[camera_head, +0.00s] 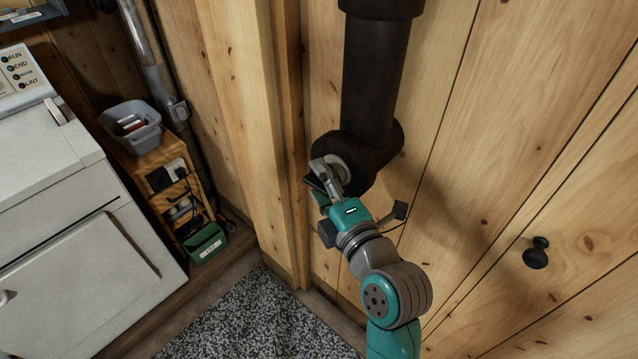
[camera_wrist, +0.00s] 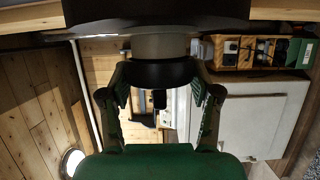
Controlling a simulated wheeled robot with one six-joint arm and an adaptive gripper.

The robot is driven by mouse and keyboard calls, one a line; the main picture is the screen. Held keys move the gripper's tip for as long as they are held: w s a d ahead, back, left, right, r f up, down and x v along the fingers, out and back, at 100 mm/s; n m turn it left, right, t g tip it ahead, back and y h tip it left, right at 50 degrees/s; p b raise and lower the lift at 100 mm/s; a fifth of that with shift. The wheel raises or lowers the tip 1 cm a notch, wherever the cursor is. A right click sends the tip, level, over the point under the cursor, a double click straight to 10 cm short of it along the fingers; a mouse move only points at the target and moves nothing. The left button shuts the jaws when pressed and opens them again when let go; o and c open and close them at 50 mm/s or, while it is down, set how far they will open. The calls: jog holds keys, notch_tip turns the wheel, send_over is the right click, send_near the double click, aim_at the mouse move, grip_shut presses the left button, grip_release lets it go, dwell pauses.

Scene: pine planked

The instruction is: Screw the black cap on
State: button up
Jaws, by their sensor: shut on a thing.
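The black cap (camera_wrist: 160,73) shows in the wrist view as a dark disc with a square nub. It sits between the two fingertips of my gripper (camera_wrist: 161,80), which is shut on it from both sides. Directly behind the cap is a grey collar (camera_wrist: 160,47) on the black pipe (camera_wrist: 155,14). The cap appears against the collar; I cannot tell how far it is threaded. In the head view my gripper (camera_head: 328,178) is at the lower end of the black pipe (camera_head: 373,85), beside its side fitting. The cap is mostly hidden there.
A pine plank wall (camera_head: 470,130) with a black knob (camera_head: 537,252) is at right. A pine post (camera_head: 245,110) stands close on the left. Farther left are a wooden shelf unit (camera_head: 160,160), a grey bin (camera_head: 130,125) and a white appliance (camera_head: 60,200). A speckled rug (camera_head: 262,320) lies below.

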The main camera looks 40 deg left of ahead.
jog(key=shift+w, duration=0.7)
jog(key=o, duration=1)
jog(key=shift+o, duration=0.2)
jog(key=v, duration=1.2)
jog(key=shift+w, duration=0.1)
jog(key=shift+d, duration=0.1)
